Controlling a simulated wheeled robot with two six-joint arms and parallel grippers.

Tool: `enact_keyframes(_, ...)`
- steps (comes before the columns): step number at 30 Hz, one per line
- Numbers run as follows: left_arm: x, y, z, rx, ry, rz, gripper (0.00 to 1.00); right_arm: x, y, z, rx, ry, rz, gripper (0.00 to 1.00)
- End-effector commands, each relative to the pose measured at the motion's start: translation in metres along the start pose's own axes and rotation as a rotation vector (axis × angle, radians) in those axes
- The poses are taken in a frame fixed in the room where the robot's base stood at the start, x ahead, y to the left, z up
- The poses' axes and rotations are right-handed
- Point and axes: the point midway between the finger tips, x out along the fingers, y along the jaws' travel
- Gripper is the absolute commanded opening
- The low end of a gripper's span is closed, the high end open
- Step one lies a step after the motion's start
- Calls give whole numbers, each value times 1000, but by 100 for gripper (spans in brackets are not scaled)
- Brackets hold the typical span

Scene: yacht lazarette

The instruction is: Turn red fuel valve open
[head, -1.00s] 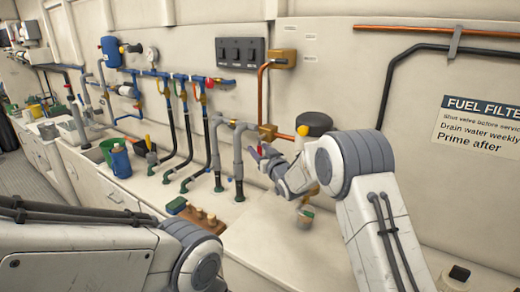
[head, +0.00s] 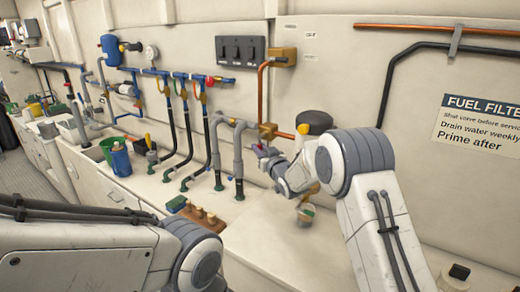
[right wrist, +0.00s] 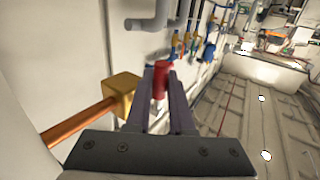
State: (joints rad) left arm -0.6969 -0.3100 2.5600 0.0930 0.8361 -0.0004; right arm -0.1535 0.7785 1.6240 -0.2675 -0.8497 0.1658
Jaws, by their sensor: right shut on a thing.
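The red valve handle (right wrist: 161,78) stands between the two dark fingers of my right gripper (right wrist: 160,95) in the right wrist view, and they are shut on it. The brass valve body (right wrist: 122,93) sits on a copper pipe beside the fingers. In the head view the brass body (head: 268,131) is on the wall at the middle, and my right gripper (head: 264,152) reaches it from the right. The fingers mostly hide the handle there. My left arm shows at the lower left, but its gripper is out of view.
A dark round filter cap (head: 314,122) is just behind my right wrist. Grey pipes (head: 238,150) rise left of the gripper. A wooden block with pegs (head: 197,221) stands on the counter below. The counter front at right is mostly clear.

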Motion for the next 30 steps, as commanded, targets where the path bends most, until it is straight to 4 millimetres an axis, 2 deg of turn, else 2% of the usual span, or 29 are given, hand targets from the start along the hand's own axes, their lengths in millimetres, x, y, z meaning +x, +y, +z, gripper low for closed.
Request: enact_keyframes(30, -4, 0, 0, 0, 0, 0, 100, -1, 0, -2, -20, -28, -1, 0)
